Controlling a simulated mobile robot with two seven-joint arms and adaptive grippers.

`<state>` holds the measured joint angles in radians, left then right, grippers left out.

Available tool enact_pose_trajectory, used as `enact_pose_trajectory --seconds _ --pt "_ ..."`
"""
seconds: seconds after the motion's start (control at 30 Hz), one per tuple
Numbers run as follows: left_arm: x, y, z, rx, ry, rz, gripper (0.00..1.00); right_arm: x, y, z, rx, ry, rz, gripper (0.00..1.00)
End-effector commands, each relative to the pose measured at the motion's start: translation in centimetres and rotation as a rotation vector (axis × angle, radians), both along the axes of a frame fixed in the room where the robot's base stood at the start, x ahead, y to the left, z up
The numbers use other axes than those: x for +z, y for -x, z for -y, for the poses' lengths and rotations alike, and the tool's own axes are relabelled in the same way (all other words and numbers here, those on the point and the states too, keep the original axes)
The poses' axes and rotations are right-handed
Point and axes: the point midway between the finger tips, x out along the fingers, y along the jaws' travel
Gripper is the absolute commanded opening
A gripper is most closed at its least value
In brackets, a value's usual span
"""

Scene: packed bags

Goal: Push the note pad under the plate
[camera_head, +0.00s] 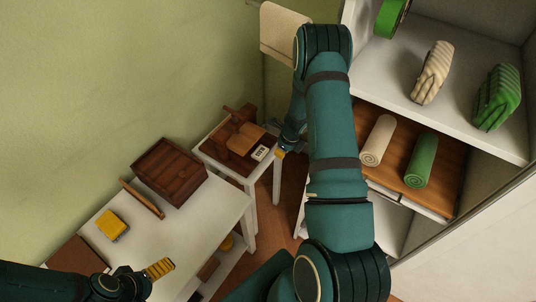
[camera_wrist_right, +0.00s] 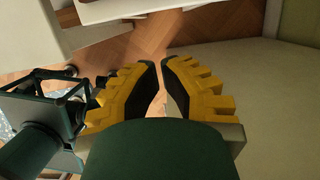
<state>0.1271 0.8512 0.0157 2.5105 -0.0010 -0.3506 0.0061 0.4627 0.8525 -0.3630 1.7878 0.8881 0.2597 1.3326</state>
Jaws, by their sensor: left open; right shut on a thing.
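A small white card or pad with dark marks (camera_head: 259,153), perhaps the note pad, lies on a brown board (camera_head: 222,158) on the small far table. I cannot make out a plate for certain. My right gripper (camera_head: 280,153) hangs just right of that table's edge, partly hidden by my arm. In the right wrist view its yellow fingers (camera_wrist_right: 163,98) are close together over the floor; what they hold is not visible. My left gripper (camera_head: 158,269) is open and empty over the front of the white table, with one yellow finger plain to see.
The white table (camera_head: 190,222) carries a brown wooden crate (camera_head: 169,170), a yellow block (camera_head: 112,225) and a wooden strip (camera_head: 142,198). A brown wooden object (camera_head: 240,137) stands on the far table. Shelves at right hold a green roll (camera_head: 421,160) and a cream roll (camera_head: 378,141).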

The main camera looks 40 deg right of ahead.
Motion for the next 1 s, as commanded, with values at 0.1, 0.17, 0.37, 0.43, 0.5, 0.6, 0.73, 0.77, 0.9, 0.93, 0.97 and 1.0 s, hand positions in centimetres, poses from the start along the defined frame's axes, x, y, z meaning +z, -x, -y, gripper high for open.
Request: enact_pose_trajectory --seconds 0.1,0.17,0.37,0.43,0.5,0.6,0.73,0.77,0.9,0.93,0.97,1.0 --pt "-0.7 0.2 0.0 -0.002 0.001 -0.003 0.97 -2.1 -0.3 -0.2 0.001 -0.001 -0.002 0.00" --pt "-1.0 0.1 0.0 -0.003 0.001 -0.003 0.97 -3.3 -0.6 -0.3 0.002 -0.001 -0.003 0.00" --pt "-1.9 0.0 0.0 -0.003 0.000 0.000 0.97 -7.2 -1.5 -0.6 0.004 0.000 -0.003 0.00" --pt "-2.2 0.0 0.0 -0.003 0.000 0.001 0.97 -8.5 -1.9 -0.7 0.005 0.000 -0.002 0.00" --pt "-2.4 -0.1 0.0 -0.002 -0.001 0.003 0.97 -9.2 -2.5 -0.9 0.009 0.001 0.000 0.00" --pt "-2.3 -0.1 0.0 -0.002 -0.001 0.003 0.97 -8.8 -4.1 -1.3 0.011 0.004 0.001 0.00" --pt "-2.4 -0.1 0.0 -0.002 -0.001 0.003 0.97 -8.8 -5.2 -1.7 0.010 0.003 0.000 0.00" --pt "-2.4 -0.1 0.0 -0.002 -0.001 0.004 0.97 -8.8 -5.4 -1.7 0.010 0.003 0.000 0.00" --pt "-2.4 -0.1 0.0 -0.002 -0.001 0.004 0.97 -8.8 -5.9 -1.8 0.007 0.002 0.000 0.00" --pt "-2.4 -0.1 0.0 -0.002 -0.001 0.004 0.97 -8.8 -5.9 -1.8 0.007 0.001 -0.001 0.00" --pt "-2.4 -0.1 0.0 -0.002 -0.001 0.004 0.97 -8.8 -5.9 -1.8 0.007 0.001 -0.001 0.00" --pt "-2.4 -0.1 0.0 -0.002 -0.001 0.004 0.97 -8.8 -5.9 -1.8 0.007 0.001 -0.001 0.00"
